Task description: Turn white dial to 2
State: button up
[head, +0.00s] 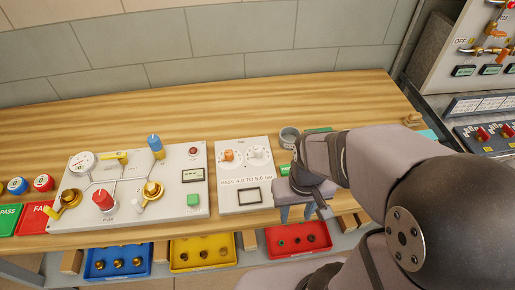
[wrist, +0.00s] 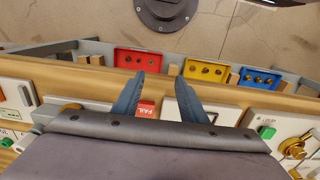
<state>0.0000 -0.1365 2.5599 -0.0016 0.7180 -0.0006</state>
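The white dial (head: 258,153) sits upright at the upper right of a small white panel (head: 228,201), beside an orange dial (head: 228,155). The dial's marks are too small to read. My gripper (head: 303,211) is to the right of this panel and nearer the bench's front edge, apart from the white dial. In the wrist view my gripper (wrist: 160,88) has its two fingers spread with nothing held between them. The white dial does not show in the wrist view.
A larger white panel (head: 130,185) with gauge, valves and a red knob stands to the left. Blue (head: 117,263), yellow (head: 203,252) and red (head: 298,240) trays sit below the bench edge. A grey cup (head: 289,137) stands behind my gripper. The bench's back is clear.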

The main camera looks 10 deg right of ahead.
aim_at(258, 149)
jog(key=w+r+n, duration=0.1)
jog(key=w+n, duration=0.1)
jog(key=w, duration=0.2)
jog(key=w+a+r+n, duration=0.1)
jog(key=w+r+n, duration=0.1)
jog(key=w, duration=0.3)
jog(key=w+a+r+n+p, duration=0.1)
jog(key=w+n, duration=0.1)
jog(key=w, duration=0.2)
jog(key=shift+w+a+r, duration=0.2)
jog(key=shift+w+r, duration=0.05)
jog(key=shift+w, duration=0.05)
jog(key=w+a+n, duration=0.1)
jog(key=w+n, duration=0.1)
jog(key=w, duration=0.1)
jog(key=w+a+r+n, duration=0.1)
jog(key=w+n, duration=0.1)
jog(key=w, duration=0.1)
jog(key=w+a+r+n, duration=0.1)
jog(key=w+n, duration=0.1)
jog(key=w, duration=0.2)
jog(key=shift+a, duration=0.25)
jog(key=shift+f+p, duration=1.2)
jog(key=shift+f, duration=2.45)
grip_shut()
